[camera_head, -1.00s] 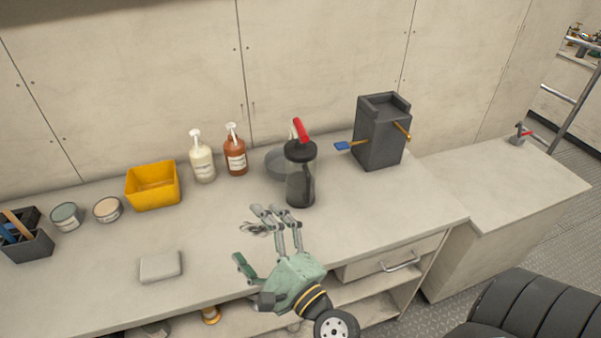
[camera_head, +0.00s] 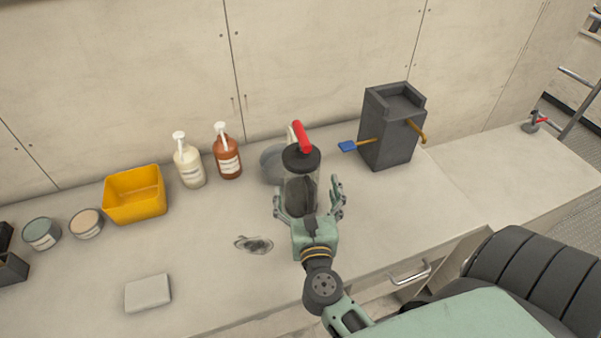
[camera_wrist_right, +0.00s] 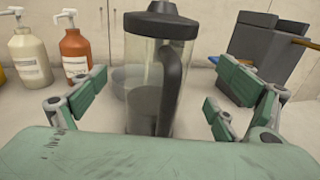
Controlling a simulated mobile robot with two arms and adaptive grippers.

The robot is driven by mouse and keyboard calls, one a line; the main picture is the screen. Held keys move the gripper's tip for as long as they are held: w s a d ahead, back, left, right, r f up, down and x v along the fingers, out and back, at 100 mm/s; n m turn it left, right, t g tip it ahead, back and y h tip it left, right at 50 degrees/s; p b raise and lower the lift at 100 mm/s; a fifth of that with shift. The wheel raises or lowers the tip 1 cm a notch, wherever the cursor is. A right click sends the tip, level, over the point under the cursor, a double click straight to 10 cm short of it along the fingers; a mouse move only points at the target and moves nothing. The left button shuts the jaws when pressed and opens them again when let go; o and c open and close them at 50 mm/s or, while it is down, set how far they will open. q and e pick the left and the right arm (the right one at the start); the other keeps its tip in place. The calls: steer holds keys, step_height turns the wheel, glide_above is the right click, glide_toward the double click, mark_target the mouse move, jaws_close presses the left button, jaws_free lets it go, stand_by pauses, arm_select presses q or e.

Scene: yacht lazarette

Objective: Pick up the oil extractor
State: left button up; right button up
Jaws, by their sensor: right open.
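The oil extractor (camera_head: 301,190) is a clear upright cylinder with a black lid and a red and white handle on top. It stands on the workbench. My right gripper (camera_head: 310,203) is open, with its fingers on either side of the extractor's body. In the right wrist view the extractor (camera_wrist_right: 155,80) stands upright between the open fingers, with gaps visible at both sides. The lower front of the extractor is hidden by my gripper. My left gripper is not in view.
A grey bowl (camera_head: 273,164) is behind the extractor. A brown bottle (camera_head: 227,158) and a cream bottle (camera_head: 189,166) stand to the left. A dark grey box (camera_head: 388,135) with a blue-ended tool stands to the right. A yellow bin (camera_head: 135,197) and grey block (camera_head: 147,293) are further left.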

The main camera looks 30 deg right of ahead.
mark_target(304, 184)
steer(key=w, duration=0.1)
steer(key=w+p, duration=0.1)
steer(key=w+d+r, duration=0.1)
steer(key=shift+p, duration=0.4)
steer(key=shift+w+d+f+p, duration=0.15)
steer(key=shift+w+d, duration=0.1)
steer(key=shift+w, duration=0.25)
steer(key=shift+w+d+f+p, duration=0.15)
steer(key=shift+w+d, duration=0.1)
steer(key=shift+w, duration=0.25)
steer(key=shift+w+d+f, duration=0.15)
steer(key=shift+w, duration=0.15)
steer(key=shift+c, duration=1)
steer(key=c, duration=1.7)
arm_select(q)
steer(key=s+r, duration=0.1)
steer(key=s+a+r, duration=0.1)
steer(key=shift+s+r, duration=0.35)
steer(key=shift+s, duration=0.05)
arm_select(e)
steer(key=shift+r, duration=0.25)
